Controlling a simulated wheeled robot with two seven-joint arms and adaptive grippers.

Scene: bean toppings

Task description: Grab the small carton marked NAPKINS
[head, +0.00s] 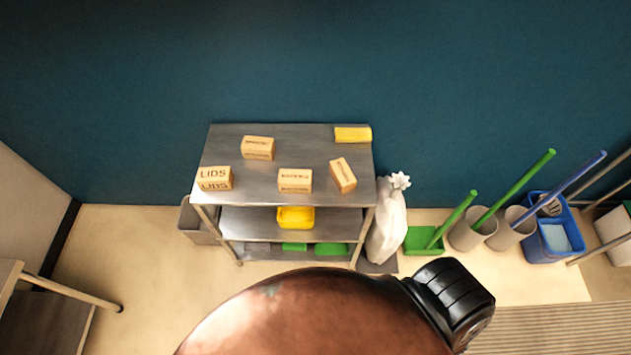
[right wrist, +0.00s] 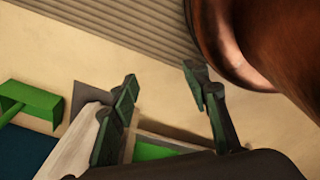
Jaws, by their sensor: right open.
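Several small tan cartons stand apart on the top shelf of a steel cart (head: 225,150) in the head view. One carton (head: 214,178) at the front left reads LIDS. The lettering on the back carton (head: 257,148), the front middle carton (head: 295,181) and the turned right carton (head: 343,175) is too small to read surely, so I cannot tell which says NAPKINS. My right gripper (right wrist: 160,76) is open and empty in the right wrist view, over the floor near the white sack. No carton shows between its fingers. My left gripper is in neither view.
A yellow folded item (head: 353,135) lies at the cart top's back right. A yellow bin (head: 295,217) is on the middle shelf. A white sack (head: 388,225) stands right of the cart, near a green tray (head: 424,241) and buckets. A teal wall is behind.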

